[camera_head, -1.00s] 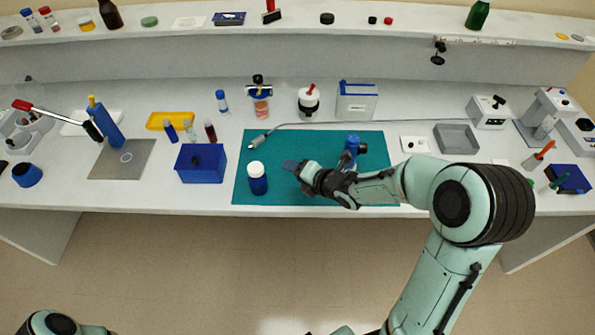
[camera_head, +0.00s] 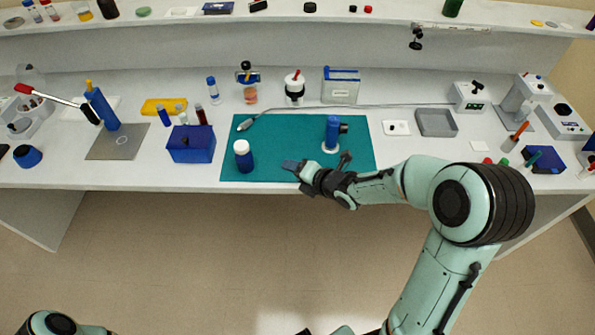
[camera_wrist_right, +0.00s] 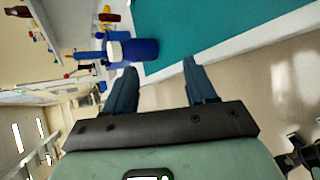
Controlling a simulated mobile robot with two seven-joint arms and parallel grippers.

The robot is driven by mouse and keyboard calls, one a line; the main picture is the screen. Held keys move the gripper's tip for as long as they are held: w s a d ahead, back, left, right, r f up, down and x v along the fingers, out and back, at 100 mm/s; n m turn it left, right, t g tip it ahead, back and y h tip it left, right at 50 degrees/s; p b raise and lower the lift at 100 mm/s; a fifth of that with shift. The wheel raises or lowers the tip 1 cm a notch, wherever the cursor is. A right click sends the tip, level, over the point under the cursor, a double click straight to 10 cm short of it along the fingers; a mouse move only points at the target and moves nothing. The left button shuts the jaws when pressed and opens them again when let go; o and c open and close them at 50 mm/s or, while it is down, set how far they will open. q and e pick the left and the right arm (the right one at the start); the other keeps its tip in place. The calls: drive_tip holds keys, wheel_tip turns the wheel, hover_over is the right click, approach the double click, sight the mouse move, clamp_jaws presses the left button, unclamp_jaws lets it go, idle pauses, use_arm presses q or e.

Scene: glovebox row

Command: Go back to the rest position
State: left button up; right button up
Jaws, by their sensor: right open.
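My right gripper (camera_head: 294,167) is over the front edge of the teal mat (camera_head: 285,135) in the head view. In the right wrist view its two dark blue fingers (camera_wrist_right: 162,85) are apart with nothing between them. A blue bottle with a white cap (camera_head: 243,157) stands on the mat, left of the gripper and apart from it. It also shows in the right wrist view (camera_wrist_right: 140,50). A blue device on a white round base (camera_head: 332,132) stands on the mat behind my right wrist. My left gripper is not in view; only part of my left arm shows at the lower left.
The white bench (camera_head: 420,178) carries a blue box (camera_head: 190,150), a grey tray (camera_head: 436,123) and a blue upright tool on a grey plate (camera_head: 117,142). A raised shelf (camera_head: 290,22) with small items runs along the back. Open floor (camera_head: 230,260) lies in front.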

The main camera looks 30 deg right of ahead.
idle(0.4)
drive_tip(key=s+a+f+m+g, duration=0.3)
drive_tip(key=s+a+f+m, duration=0.15)
drive_tip(key=f+m, duration=0.5)
drive_tip(key=s+a+f+m+g, duration=0.3)
drive_tip(key=s+f+m, duration=0.3)
drive_tip(key=f, duration=0.7)
drive_tip(key=s+a+f+m+g, duration=0.3)
drive_tip(key=s+f+m, duration=0.2)
drive_tip(key=s, duration=0.3)
drive_tip(key=s+a+f+m+g+y, duration=0.1)
drive_tip(key=s+a+f+m+g, duration=0.2)
drive_tip(key=s+m, duration=0.5)
wheel_tip(320, 180, down, 2)
drive_tip(key=shift+s+a, duration=0.45)
drive_tip(key=shift+s, duration=0.25)
